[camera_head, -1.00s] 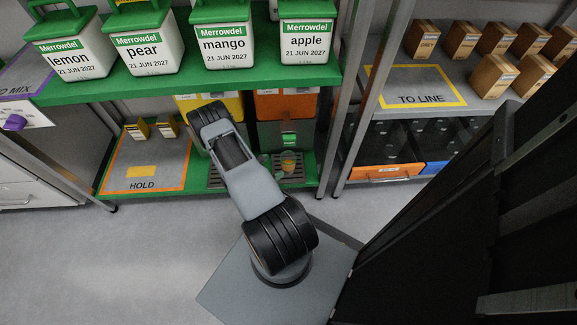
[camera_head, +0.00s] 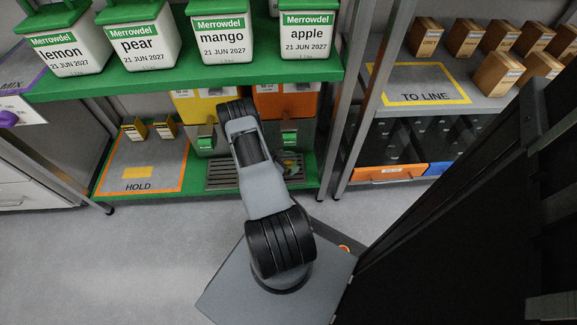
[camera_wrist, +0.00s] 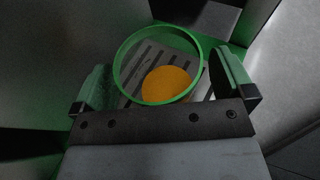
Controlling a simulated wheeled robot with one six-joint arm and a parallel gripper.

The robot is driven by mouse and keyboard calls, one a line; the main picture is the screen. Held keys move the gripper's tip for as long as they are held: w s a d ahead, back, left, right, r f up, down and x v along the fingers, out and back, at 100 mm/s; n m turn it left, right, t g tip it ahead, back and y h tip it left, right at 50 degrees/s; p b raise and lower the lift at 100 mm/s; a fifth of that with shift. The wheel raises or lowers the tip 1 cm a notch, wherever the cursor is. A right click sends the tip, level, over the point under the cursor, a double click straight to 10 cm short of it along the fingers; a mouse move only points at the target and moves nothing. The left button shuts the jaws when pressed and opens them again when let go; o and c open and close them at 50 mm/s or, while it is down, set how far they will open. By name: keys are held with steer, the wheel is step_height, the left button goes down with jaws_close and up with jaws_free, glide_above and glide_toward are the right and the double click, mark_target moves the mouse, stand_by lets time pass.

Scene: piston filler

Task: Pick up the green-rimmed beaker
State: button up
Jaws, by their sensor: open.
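The green-rimmed beaker (camera_wrist: 119,72) is clear, with an orange content showing at its bottom in the wrist view. It stands on a slatted drip grate. My gripper (camera_wrist: 165,82) is open, with one green-padded finger on each side of the beaker. In the head view the beaker (camera_head: 291,166) is mostly hidden behind my arm, on the green lower shelf below the orange dispenser (camera_head: 287,102).
A yellow dispenser (camera_head: 205,106) stands left of the orange one. The green upper shelf (camera_head: 190,73) with labelled tubs hangs above. The orange-bordered HOLD area (camera_head: 140,186) with small boxes lies left; the TO LINE shelf (camera_head: 420,90) is right. The floor in front is clear.

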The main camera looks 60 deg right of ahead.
steer(key=c, duration=1.1)
